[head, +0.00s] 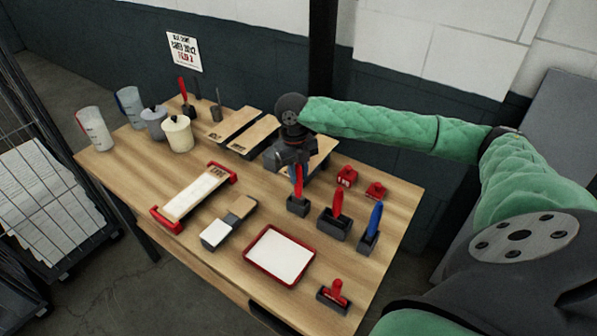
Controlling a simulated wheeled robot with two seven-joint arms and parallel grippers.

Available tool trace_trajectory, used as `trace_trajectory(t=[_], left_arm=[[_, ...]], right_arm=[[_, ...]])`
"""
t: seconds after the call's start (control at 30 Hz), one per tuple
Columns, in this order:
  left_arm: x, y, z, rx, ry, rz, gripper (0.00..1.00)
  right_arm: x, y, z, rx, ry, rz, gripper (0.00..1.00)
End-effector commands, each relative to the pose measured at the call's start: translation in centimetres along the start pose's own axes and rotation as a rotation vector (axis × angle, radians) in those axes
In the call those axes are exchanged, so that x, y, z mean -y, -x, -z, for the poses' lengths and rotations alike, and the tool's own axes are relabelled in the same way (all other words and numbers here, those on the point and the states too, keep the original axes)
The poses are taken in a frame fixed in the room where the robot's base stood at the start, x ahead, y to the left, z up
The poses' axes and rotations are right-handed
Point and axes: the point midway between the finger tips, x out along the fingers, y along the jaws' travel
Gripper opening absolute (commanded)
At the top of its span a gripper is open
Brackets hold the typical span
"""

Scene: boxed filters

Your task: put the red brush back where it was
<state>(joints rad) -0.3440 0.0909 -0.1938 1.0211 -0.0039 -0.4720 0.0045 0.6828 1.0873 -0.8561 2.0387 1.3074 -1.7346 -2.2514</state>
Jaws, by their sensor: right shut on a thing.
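My right gripper (297,163) is above the middle of the table, pointing down. It is shut on the upper end of a red-handled brush (299,181). The brush is upright, with its lower end at the opening of a small dark holder (297,206). I cannot tell whether it rests on the holder's bottom. A second red-handled tool (338,202) stands in a wider dark holder (333,224) to the right. A blue-handled tool (375,219) stands in another dark holder beside it. My left gripper is not in view.
A red-rimmed tray (249,265), a red-ended frame (176,221) and a red stamp (334,291) lie in front. Red blocks (346,177) sit behind right. Jugs (94,129) and pots (178,134) stand at left. Wooden-topped boards (254,136) lie behind my gripper.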

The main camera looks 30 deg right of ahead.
Motion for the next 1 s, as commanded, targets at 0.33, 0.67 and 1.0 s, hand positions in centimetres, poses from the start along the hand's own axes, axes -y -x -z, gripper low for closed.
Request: trace_trajectory(t=[0.33, 0.67, 1.0], left_arm=[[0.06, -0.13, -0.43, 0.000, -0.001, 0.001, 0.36], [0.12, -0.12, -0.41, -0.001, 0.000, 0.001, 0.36], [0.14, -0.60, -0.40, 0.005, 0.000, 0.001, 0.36]], right_arm=[[0.00, -0.68, -0.08, 0.001, 0.000, 0.000, 0.00], [0.00, -0.85, -0.11, 0.001, 0.000, 0.000, 0.45], [0.01, -0.05, -0.16, 0.002, 0.000, 0.000, 0.45]])
